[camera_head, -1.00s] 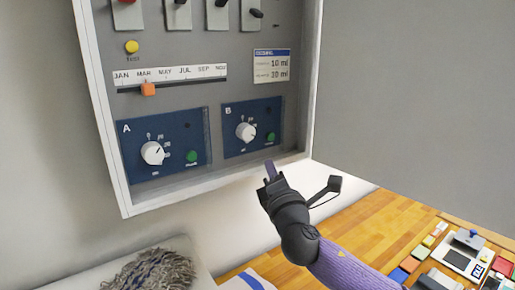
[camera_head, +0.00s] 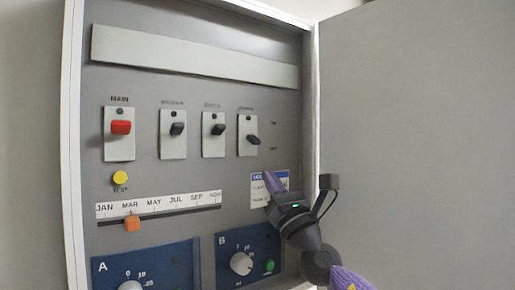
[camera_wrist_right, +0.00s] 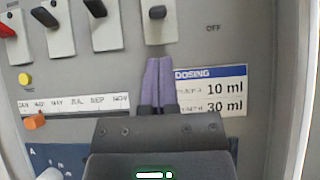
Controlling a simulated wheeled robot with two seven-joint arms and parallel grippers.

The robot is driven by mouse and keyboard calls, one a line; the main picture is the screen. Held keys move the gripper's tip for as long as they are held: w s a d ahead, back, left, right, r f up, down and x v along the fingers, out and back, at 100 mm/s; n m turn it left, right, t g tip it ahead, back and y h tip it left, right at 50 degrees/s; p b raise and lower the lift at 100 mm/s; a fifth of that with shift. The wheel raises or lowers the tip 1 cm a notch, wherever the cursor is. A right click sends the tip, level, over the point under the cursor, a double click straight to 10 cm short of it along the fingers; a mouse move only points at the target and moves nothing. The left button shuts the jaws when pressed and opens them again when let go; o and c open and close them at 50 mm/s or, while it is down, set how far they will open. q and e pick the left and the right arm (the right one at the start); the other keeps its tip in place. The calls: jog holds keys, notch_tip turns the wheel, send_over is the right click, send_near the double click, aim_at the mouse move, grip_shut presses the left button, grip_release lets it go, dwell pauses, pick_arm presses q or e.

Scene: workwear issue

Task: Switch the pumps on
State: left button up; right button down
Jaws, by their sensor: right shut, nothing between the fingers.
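A grey control panel (camera_head: 145,75) fills the cabinet. A red MAIN switch (camera_head: 121,127) is at the left of its switch row. Three black switches follow: left (camera_head: 178,129), middle (camera_head: 218,130) and right (camera_head: 252,139). Their name labels are too blurred to read. The right black lever sits lower on its plate than the other two. My right gripper (camera_head: 270,182) is shut and empty, in front of the dosing label. In the right wrist view its purple fingertips (camera_wrist_right: 157,65) are just below the right switch (camera_wrist_right: 157,13); contact cannot be told. My left gripper is out of view.
A yellow TEST button (camera_head: 120,178) and a month slider with an orange knob (camera_head: 132,223) are on the left. Blue dial panels A (camera_head: 170,266) and B (camera_head: 228,244) are below. The open cabinet door (camera_head: 420,130) stands at the right.

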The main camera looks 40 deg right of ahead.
aim_at(254, 140)
jog(key=p+x, duration=0.1)
jog(key=x, duration=0.5)
jog(key=shift+w+r, duration=0.1)
jog(key=shift+w, duration=0.1)
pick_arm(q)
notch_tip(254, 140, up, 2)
